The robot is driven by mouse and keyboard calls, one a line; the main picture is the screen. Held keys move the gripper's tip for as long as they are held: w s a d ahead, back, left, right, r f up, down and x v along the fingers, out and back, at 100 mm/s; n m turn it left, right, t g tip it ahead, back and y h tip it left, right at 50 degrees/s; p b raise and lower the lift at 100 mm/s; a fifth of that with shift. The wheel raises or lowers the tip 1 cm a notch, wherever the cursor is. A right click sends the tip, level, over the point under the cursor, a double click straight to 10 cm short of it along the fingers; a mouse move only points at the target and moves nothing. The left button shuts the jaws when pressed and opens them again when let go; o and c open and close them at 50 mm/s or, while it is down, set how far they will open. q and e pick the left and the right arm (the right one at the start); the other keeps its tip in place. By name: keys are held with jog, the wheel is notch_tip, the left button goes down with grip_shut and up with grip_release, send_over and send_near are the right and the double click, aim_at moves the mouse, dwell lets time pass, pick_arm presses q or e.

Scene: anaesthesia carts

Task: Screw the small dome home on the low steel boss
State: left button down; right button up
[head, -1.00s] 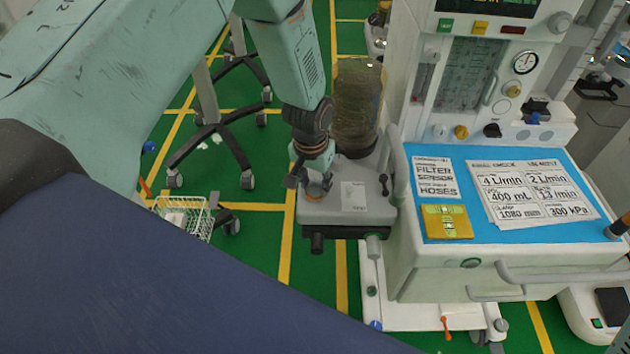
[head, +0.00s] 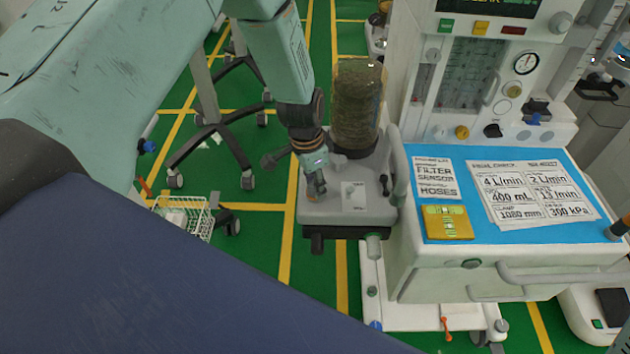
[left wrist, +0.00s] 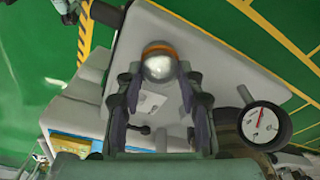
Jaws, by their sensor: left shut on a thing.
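My left gripper (head: 317,192) points down at the left part of the grey block top (head: 372,208) beside the machine. In the left wrist view its two fingers (left wrist: 160,78) are closed on the small dome (left wrist: 158,64), a shiny silver cap with an orange-brown band at its far edge. The dome sits over the grey top, near its edge. The low steel boss is hidden under the dome and fingers, so I cannot tell how the dome seats on it. My right gripper is not in view.
A tall clear canister (head: 357,108) stands just behind the gripper. A pale upright handle (head: 399,165) rises to the right. A round dial gauge (left wrist: 262,125) shows at the right of the wrist view. A wire basket (head: 184,216) stands on the floor to the left.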

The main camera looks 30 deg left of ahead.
pick_arm(q)
jog(key=m, duration=0.4)
jog(key=c, duration=0.8)
grip_release()
jog(key=shift+o, duration=0.2)
jog(key=shift+r, duration=0.15)
